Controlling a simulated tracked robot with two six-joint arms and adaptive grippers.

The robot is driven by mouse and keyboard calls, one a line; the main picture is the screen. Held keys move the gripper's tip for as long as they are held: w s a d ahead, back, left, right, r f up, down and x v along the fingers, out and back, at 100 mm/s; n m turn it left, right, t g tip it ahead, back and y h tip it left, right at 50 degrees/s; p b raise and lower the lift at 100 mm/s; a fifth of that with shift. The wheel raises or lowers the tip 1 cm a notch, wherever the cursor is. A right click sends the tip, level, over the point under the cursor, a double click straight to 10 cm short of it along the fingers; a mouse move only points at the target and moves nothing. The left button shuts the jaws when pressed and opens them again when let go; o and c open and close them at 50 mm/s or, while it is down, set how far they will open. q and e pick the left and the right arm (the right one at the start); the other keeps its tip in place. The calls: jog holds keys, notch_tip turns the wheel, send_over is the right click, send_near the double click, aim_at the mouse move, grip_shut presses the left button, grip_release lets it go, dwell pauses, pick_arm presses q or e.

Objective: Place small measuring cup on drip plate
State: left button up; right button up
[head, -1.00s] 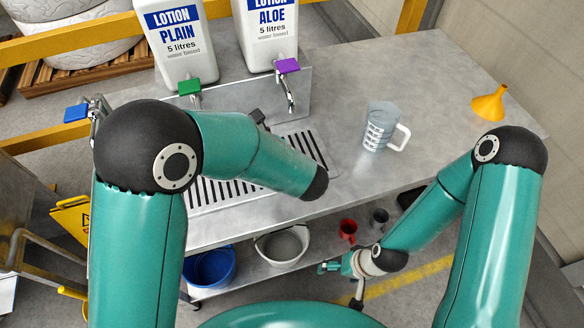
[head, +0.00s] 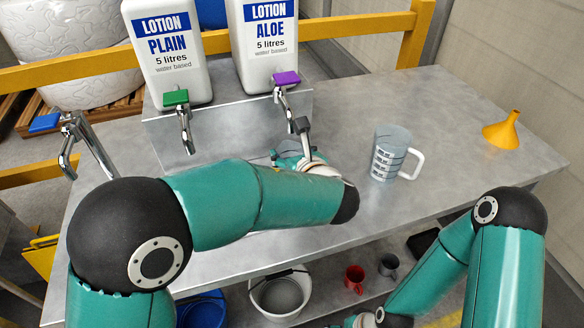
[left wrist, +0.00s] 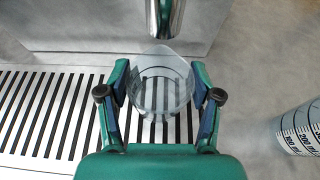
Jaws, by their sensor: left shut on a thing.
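My left gripper (left wrist: 160,95) is shut on the small measuring cup (left wrist: 160,80), which is clear, with one finger on each side. In the left wrist view the cup is over the slotted drip plate (left wrist: 40,115), just below a metal spout. I cannot tell whether it touches the plate. In the head view my left gripper (head: 289,151) is below the purple-handled tap, and my arm covers the drip plate. My right gripper (head: 352,321) shows only in part at the bottom edge, beside the lower shelf; its fingers cannot be made out.
A larger measuring jug (head: 391,155) with a white handle stands right of my left gripper. Lotion tanks with a green-handled tap (head: 180,105) and a purple-handled tap (head: 284,82) stand behind. The bench between jug and funnel is clear.

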pick_arm(q)
jog(key=shift+f, duration=1.9)
jog(key=shift+f+b, duration=0.15)
jog(key=shift+b, duration=0.15)
jog(key=o, duration=1.1)
